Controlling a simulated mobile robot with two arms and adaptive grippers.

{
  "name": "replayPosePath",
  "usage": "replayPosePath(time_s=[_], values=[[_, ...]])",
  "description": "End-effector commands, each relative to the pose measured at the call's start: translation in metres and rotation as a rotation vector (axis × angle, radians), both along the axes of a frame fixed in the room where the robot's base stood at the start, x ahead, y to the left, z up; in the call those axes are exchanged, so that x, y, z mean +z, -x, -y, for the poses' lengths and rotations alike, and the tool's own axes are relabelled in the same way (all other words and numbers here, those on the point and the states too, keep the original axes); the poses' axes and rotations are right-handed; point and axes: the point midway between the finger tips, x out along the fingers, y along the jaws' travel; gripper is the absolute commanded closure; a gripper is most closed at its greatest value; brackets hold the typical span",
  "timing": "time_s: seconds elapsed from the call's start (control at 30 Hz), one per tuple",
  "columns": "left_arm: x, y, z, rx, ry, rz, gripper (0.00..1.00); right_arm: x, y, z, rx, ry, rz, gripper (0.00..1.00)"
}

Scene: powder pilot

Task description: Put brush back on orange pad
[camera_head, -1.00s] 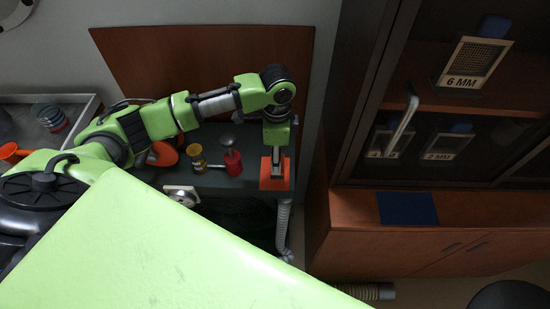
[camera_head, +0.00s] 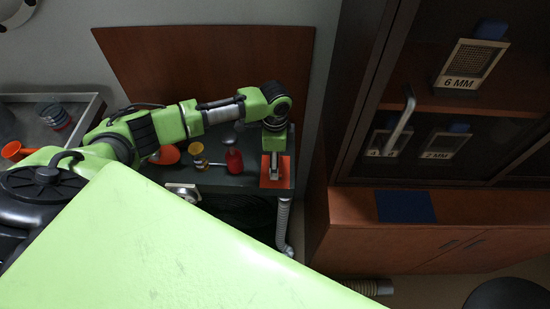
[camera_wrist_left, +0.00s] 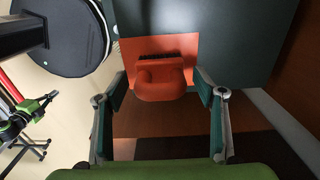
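The brush (camera_wrist_left: 161,80) has an orange handle and a strip of dark bristles. In the left wrist view it lies at the orange pad (camera_wrist_left: 184,43), with its bristles against the pad and its handle toward me. Whether it rests fully on the pad is unclear. The orange pad (camera_head: 283,163) also shows in the head view at the right end of the dark bench. My left gripper (camera_head: 272,176) is over this pad. In the left wrist view its fingers (camera_wrist_left: 161,88) are apart on either side of the brush, with gaps showing. My right gripper is out of view.
A red bottle (camera_head: 235,161), a yellow-labelled jar (camera_head: 198,156) and an orange scoop (camera_head: 168,155) stand on the bench left of the pad. A wooden cabinet (camera_head: 400,245) stands to the right, with sieves behind its doors. A metal tray (camera_head: 85,105) is far left.

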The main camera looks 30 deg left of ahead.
Motion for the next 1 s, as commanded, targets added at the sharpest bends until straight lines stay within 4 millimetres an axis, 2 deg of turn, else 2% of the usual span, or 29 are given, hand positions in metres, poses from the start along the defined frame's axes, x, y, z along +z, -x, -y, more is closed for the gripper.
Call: replayPosePath(time_s=[0.2, 0.33, 0.7, 0.83, 1.0], values=[[0.002, -0.001, 0.0, 0.0, 0.0, 0.001, 0.37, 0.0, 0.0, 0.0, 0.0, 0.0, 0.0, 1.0], [0.013, -0.001, 0.0, 0.001, 0.001, 0.004, 0.37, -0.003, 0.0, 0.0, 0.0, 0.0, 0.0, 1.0], [0.088, -0.002, 0.0, 0.0, 0.002, 0.005, 0.37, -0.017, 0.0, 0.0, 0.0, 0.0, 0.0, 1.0], [0.108, -0.002, 0.0, 0.002, 0.002, 0.003, 0.37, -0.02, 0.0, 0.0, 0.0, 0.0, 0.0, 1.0], [0.12, -0.001, 0.0, 0.001, 0.0, 0.002, 0.37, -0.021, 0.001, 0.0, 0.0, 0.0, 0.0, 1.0]])
